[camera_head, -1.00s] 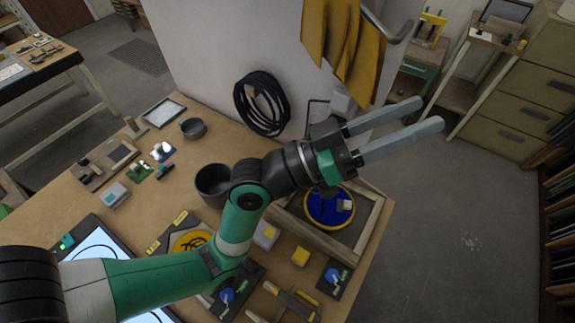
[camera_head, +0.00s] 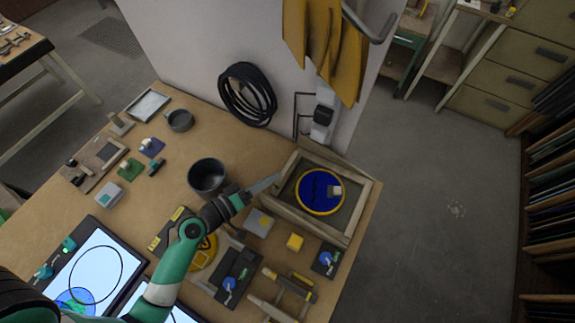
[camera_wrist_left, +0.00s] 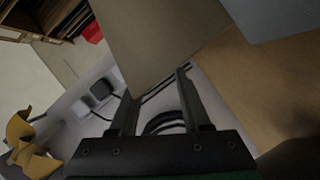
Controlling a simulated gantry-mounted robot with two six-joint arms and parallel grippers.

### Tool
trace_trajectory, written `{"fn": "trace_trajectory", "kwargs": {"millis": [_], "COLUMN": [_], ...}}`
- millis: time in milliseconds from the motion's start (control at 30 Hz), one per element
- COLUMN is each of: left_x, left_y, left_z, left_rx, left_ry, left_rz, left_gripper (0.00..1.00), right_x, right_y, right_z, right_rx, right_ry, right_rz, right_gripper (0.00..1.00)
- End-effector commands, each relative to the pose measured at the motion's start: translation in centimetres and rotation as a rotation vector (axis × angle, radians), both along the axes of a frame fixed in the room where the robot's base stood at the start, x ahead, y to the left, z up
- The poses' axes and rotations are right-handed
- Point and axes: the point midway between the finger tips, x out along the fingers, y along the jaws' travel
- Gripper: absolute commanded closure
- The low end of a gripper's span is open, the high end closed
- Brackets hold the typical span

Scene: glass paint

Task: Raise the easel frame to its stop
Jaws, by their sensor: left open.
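The easel frame (camera_head: 360,212) is a wooden rectangle at the right end of the table in the head view. A blue disc (camera_head: 310,192) with a yellow rim lies inside it, with a small pale block (camera_head: 335,190) on the disc. The frame looks low, close to the tabletop; its exact tilt I cannot tell. My left gripper (camera_head: 268,184) is at the frame's left side, fingers pointing toward it; contact is unclear. In the left wrist view the gripper (camera_wrist_left: 155,84) has its fingers apart, with a plain brownish surface beyond them. My right gripper is not in view.
A wall with a black cable coil (camera_head: 247,95) and hanging yellow cloth rises behind. Bare floor lies right of the table.

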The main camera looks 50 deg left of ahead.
Motion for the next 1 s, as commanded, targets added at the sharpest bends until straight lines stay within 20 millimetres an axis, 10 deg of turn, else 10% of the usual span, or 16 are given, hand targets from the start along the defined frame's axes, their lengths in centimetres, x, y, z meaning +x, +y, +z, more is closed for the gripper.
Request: {"fn": "trace_trajectory", "kwargs": {"millis": [300,667,1000], "left_x": [6.3,7.3,7.3], "left_y": [-0.3,-0.3,-0.3], "left_z": [-1.3,-1.5,-1.5], "left_rx": [0.002,0.001,0.001], "left_ry": [-0.001,-0.001,-0.001], "left_rz": [-0.002,0.000,0.000], "left_gripper": [0.53,0.53,1.00], "right_x": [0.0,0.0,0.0], "right_y": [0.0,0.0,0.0], "right_z": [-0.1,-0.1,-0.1], "right_rx": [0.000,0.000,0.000], "right_ry": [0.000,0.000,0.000], "right_rz": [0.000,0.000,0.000], "right_gripper": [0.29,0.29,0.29]}}
